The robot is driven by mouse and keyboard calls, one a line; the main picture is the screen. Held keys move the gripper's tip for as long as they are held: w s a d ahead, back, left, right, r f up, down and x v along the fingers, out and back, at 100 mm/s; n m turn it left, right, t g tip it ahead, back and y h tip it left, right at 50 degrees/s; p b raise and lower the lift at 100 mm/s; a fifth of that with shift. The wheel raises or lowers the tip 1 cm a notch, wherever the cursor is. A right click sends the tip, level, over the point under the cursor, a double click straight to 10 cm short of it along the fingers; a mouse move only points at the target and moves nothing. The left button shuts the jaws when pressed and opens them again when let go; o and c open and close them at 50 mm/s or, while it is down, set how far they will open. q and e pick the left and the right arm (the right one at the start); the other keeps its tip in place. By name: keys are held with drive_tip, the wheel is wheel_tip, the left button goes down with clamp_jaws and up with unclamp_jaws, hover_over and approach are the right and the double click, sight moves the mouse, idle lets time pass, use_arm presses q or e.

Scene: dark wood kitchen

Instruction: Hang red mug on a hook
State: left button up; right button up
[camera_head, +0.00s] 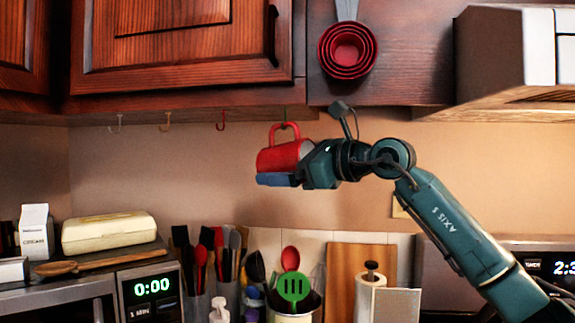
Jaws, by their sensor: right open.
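The red mug (284,156) is under the upper cabinet, lying on its side with its handle up. My left gripper is not in view.
The cabinet (190,45) is close above the mug. Red measuring cups (347,50) hang on it, and a range hood (500,55) juts out at right. Utensil holders (225,295) and a cutting board (350,270) stand below. The wall left of the mug is clear.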

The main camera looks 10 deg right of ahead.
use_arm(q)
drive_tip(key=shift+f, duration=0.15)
use_arm(e)
drive_tip(key=shift+f, duration=0.1)
drive_tip(key=shift+s+d, duration=0.15)
drive_tip(key=shift+d, duration=0.05)
use_arm(q)
drive_tip(key=b, duration=0.1)
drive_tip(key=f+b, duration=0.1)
drive_tip(key=b, duration=0.1)
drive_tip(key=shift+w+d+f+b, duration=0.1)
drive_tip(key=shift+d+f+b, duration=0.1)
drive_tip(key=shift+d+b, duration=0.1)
use_arm(e)
drive_tip(key=v, duration=1.2)
drive_tip(key=shift+s, duration=0.35)
drive_tip(key=shift+d, duration=0.15)
